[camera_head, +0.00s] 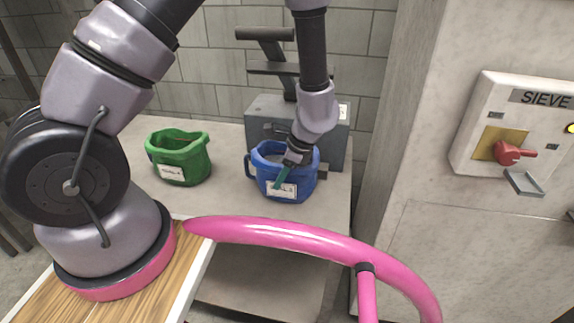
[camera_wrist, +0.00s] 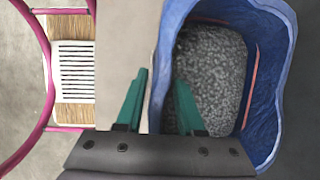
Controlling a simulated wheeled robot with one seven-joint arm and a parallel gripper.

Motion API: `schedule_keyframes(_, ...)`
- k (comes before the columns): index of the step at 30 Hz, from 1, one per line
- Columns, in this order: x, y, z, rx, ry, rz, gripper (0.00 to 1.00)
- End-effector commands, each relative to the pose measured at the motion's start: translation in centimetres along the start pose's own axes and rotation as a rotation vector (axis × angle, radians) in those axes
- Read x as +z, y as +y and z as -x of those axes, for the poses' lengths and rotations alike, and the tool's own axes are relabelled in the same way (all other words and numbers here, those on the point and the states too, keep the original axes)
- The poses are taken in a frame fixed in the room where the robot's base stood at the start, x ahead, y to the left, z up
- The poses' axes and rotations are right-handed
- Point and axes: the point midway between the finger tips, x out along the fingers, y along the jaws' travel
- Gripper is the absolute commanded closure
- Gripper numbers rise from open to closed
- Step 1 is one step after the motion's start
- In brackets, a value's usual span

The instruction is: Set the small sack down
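A blue sack (camera_head: 300,188) with a white label stands upright on the grey bench, by the front of a grey machine. In the wrist view the blue sack (camera_wrist: 267,60) is open at the top and holds grey speckled grain. My gripper (camera_head: 284,172) is down at its near rim. In the wrist view my gripper (camera_wrist: 161,78) has its green fingers apart, one outside the sack's wall and one inside, with a gap showing beside the wall. A green sack (camera_head: 180,160) with a white label stands to the left, clear of my gripper.
The grey bench (camera_head: 225,200) has bare room between the two sacks. The grey machine (camera_head: 335,140) stands behind the blue sack. A pink rail (camera_head: 290,235) curves across the front. A wall box marked SIEVE (camera_head: 500,125) with a red switch is at right.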

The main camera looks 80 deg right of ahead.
Motion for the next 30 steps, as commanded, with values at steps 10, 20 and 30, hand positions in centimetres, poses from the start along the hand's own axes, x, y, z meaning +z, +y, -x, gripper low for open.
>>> schedule_keyframes(10,0.0,-0.1,7.3,-0.003,0.005,0.003,0.63)
schedule_keyframes(20,0.0,-0.1,11.2,-0.002,0.001,0.001,0.63)
schedule_keyframes(30,0.0,0.0,11.3,-0.001,0.001,0.001,0.63)
